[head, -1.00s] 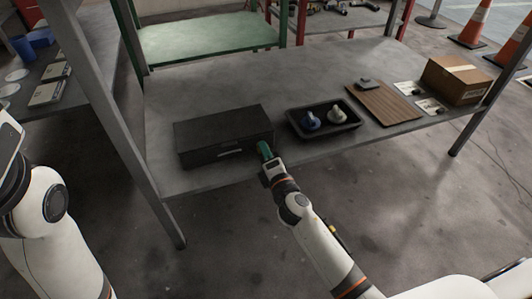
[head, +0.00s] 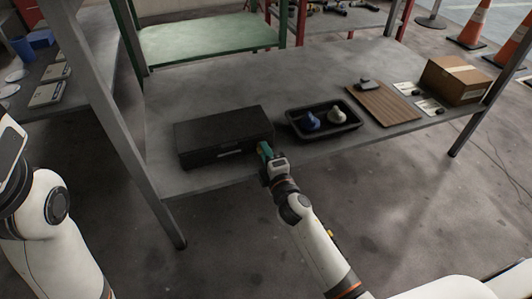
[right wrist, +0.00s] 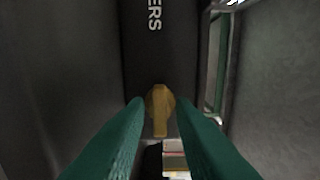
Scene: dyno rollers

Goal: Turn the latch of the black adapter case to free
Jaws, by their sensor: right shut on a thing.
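The black adapter case (head: 222,137) sits shut near the front left of the grey table. In the right wrist view its dark face (right wrist: 160,50) carries white letters, "ERS" readable. The latch (right wrist: 160,108) is a small brass-coloured knob on that face, pointing along the lettering in this view. My right gripper (head: 264,150) is at the right end of the case. Its green fingers (right wrist: 160,112) are shut on the latch, one on each side. The latch is hidden by the gripper in the head view. My left arm shows at the left edge, but its gripper is out of view.
On the grey table (head: 300,75), right of the case, are a black tray (head: 323,128) with two small items, a brown board (head: 383,105), white cards (head: 407,88) and a cardboard box (head: 455,80). The table behind the case is clear.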

